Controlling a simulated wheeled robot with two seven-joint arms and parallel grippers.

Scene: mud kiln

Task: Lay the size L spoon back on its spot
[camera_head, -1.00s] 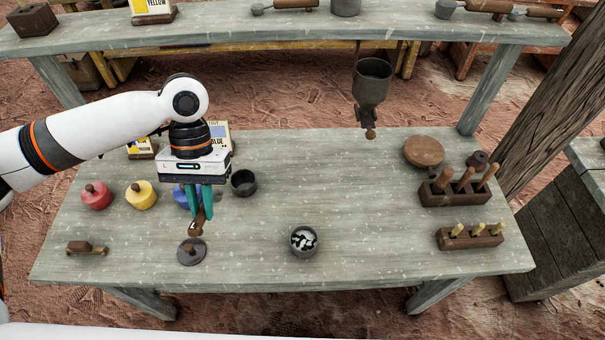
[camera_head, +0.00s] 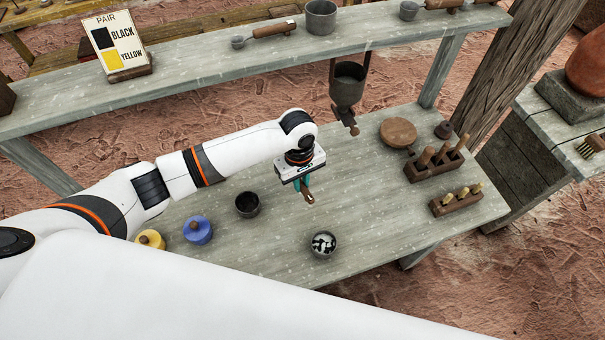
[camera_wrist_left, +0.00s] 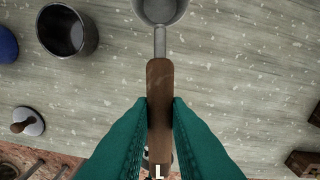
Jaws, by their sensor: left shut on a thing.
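My left gripper (camera_head: 306,190) is above the middle of the work table (camera_head: 270,255), shut on a spoon. In the left wrist view, the green fingers (camera_wrist_left: 159,125) clamp the spoon's brown wooden handle (camera_wrist_left: 159,85). Its grey metal scoop (camera_wrist_left: 160,10) points away at the top edge, partly cut off. A white letter L shows at the handle's lower end. In the head view only the brown handle end (camera_head: 308,197) shows below the fingers. The scoop is hidden there. My right gripper is not in view.
The back shelf (camera_head: 200,65) holds another spoon (camera_head: 272,30), a grey cup (camera_head: 320,17) and a black-yellow sign (camera_head: 117,46). A funnel (camera_head: 347,88) hangs behind my gripper.

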